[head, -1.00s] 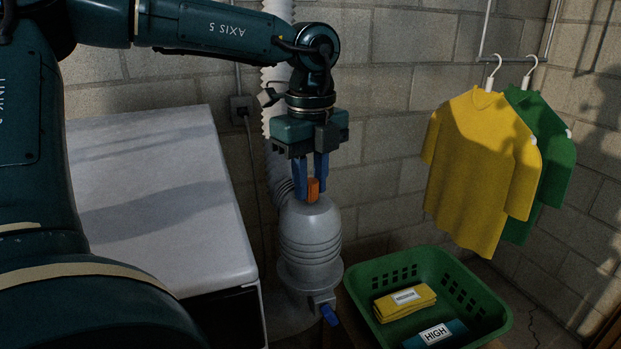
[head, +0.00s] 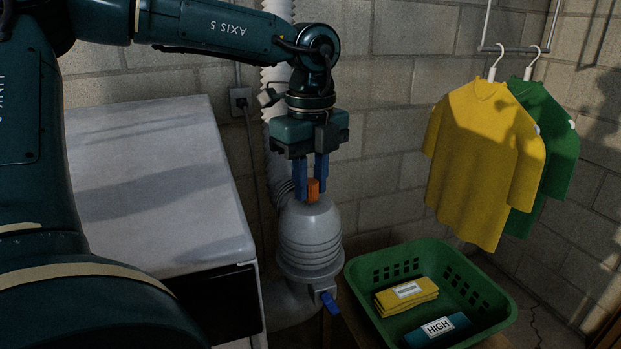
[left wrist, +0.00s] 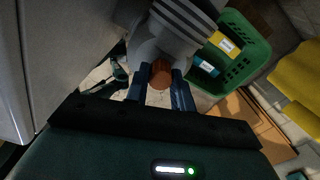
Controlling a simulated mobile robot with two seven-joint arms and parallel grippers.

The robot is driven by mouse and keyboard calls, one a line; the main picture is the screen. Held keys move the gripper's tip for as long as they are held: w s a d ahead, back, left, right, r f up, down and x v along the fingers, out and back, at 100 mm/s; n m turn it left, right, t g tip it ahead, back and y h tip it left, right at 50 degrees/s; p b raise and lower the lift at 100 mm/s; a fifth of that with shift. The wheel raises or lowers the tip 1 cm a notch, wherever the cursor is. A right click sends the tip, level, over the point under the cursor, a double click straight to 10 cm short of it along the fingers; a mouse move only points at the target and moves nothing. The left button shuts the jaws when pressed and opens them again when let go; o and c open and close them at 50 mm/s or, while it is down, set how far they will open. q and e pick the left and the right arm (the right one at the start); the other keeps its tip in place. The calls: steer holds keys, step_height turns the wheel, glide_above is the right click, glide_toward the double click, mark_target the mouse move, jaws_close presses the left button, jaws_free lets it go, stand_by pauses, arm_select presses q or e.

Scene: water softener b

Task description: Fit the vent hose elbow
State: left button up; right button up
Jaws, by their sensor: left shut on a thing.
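My left gripper (head: 312,188) points straight down with its blue fingers shut on an orange knob (head: 313,190). The knob is at the top of a grey ribbed body (head: 310,238), which narrows upward and has a wide flange below. In the left wrist view the orange knob (left wrist: 160,74) sits between the fingers, with the grey body (left wrist: 172,38) beyond it. A pale ribbed hose (head: 277,95) runs up the wall behind the gripper. I cannot tell which part is the elbow or whether anything is joined to the hose. My right gripper does not show.
A grey-white appliance (head: 160,200) stands left of the grey body. A blue valve handle (head: 329,302) is low on the body. A green basket (head: 485,285) with folded yellow and teal cloths is at right. Yellow and green shirts hang above it. A wall outlet (head: 240,101) is behind.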

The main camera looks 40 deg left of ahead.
arm_select(q)
steer(key=shift+f+b, duration=0.4)
steer(key=shift+f, duration=0.1)
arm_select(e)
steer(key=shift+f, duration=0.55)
arm_select(q)
steer(key=o, duration=1.1)
steer(key=shift+c, duration=0.2)
steer(key=shift+w+r, duration=0.1)
steer(key=shift+r, duration=0.65)
step_height(320, 180, up, 12)
steer(key=shift+p, duration=0.3)
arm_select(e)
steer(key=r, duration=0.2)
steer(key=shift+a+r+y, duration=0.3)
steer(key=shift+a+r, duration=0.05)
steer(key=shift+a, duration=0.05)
arm_select(q)
steer(key=shift+f, duration=0.2)
